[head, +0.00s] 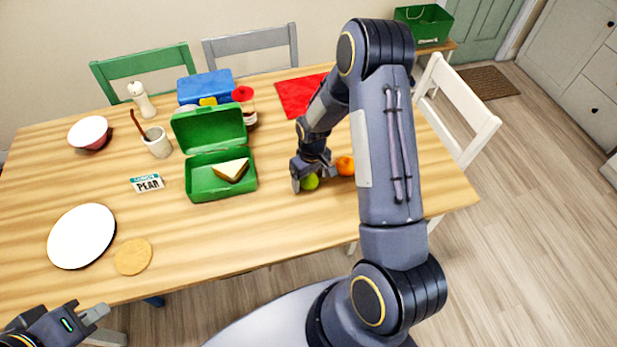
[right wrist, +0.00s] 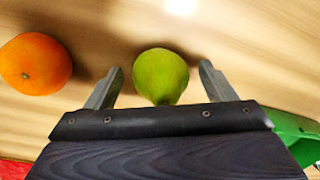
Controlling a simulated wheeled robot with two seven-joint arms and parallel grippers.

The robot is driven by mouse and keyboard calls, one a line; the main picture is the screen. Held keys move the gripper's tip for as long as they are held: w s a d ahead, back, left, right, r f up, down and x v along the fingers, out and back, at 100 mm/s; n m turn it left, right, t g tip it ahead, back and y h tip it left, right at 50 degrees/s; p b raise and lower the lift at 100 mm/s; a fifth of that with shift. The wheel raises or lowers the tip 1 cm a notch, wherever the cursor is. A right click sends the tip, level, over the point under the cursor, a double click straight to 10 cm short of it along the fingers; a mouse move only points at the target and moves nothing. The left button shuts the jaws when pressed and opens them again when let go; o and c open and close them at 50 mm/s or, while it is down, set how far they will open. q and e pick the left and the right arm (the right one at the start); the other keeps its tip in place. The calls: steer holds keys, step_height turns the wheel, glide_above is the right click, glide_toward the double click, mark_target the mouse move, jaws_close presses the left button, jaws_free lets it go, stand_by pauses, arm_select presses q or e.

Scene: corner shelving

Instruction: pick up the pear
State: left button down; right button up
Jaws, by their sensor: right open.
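The green pear (head: 310,182) lies on the wooden table, to the right of the open green lunch box. In the right wrist view the pear (right wrist: 161,76) lies between the two spread fingers, with a gap on each side. My right gripper (head: 302,180) is open around the pear, low over the table; its fingers also show in the right wrist view (right wrist: 158,82). My left gripper (head: 95,325) is at the lower left, off the table's front edge.
An orange (head: 345,165) lies just right of the pear; it also shows in the right wrist view (right wrist: 35,63). The green lunch box (head: 208,187) holds a sandwich (head: 230,169). A "PEAR" card (head: 147,183), a white plate (head: 81,236) and a coaster (head: 133,257) lie left.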

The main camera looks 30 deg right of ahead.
steer(key=c, duration=1.1)
